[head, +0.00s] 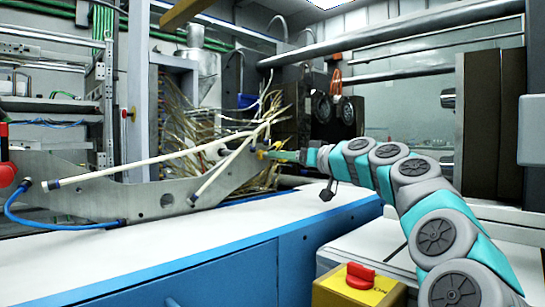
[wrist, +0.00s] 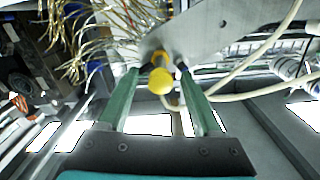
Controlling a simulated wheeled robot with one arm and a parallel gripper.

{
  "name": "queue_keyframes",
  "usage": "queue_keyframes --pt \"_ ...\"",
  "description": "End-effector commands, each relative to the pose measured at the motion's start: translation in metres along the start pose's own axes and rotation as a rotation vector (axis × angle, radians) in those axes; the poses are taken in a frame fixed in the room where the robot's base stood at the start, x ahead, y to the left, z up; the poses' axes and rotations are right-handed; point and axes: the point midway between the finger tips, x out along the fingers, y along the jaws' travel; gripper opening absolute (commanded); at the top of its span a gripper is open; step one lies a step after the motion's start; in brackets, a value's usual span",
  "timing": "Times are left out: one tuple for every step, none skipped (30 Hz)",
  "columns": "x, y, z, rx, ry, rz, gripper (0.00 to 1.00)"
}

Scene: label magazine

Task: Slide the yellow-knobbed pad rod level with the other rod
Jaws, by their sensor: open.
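The yellow knob (wrist: 161,80) of the pad rod shows in the wrist view, with a smaller yellow part just beyond it, by the edge of a grey metal plate (wrist: 215,30). My gripper (wrist: 158,70) is open, with its two green fingers on either side of the knob. A gap seems to show between the knob and each finger. In the head view the knob (head: 262,154) is a small yellow spot at the tip of my gripper (head: 283,156). The rod behind the knob is mostly hidden. I cannot tell the other rod for certain.
Two long cream tubes (head: 150,160) slant across the grey plate (head: 130,195) near the knob. Thin straw-coloured strands (head: 215,125) hang behind it. A white-topped blue cabinet (head: 180,255) lies in front, its top clear. A yellow box with a red switch (head: 360,276) stands at lower right.

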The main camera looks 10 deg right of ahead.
Motion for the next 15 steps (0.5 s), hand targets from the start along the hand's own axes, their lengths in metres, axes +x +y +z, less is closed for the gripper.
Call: queue_keyframes --pt "0.007 0.0 0.0 -0.002 -0.001 0.001 0.67" --pt "0.011 0.0 -0.001 -0.002 -0.001 0.001 0.67" --pt "0.017 0.0 0.0 -0.002 -0.002 0.0 0.67" --pt "0.021 -0.001 0.001 -0.002 -0.003 -0.001 0.67" --pt "0.025 -0.001 0.001 -0.002 -0.004 -0.001 0.67" --pt "0.029 0.0 0.001 -0.002 -0.004 0.0 0.67" --pt "0.032 0.0 0.001 -0.002 -0.004 0.001 0.67" --pt "0.034 0.0 0.0 -0.002 -0.002 0.001 0.67" --pt "0.037 0.0 -0.001 -0.002 -0.001 0.0 0.67" --pt "0.038 0.0 -0.001 -0.001 0.0 0.0 0.67" --pt "0.04 0.0 -0.001 -0.001 0.001 0.0 0.67" --pt "0.042 -0.001 -0.001 -0.001 0.001 0.0 0.67" --pt "0.044 -0.001 -0.001 -0.001 0.001 -0.001 0.67" --pt "0.045 -0.001 -0.001 -0.001 0.0 -0.001 0.67" --pt "0.046 -0.001 0.0 0.0 0.0 -0.001 0.67"
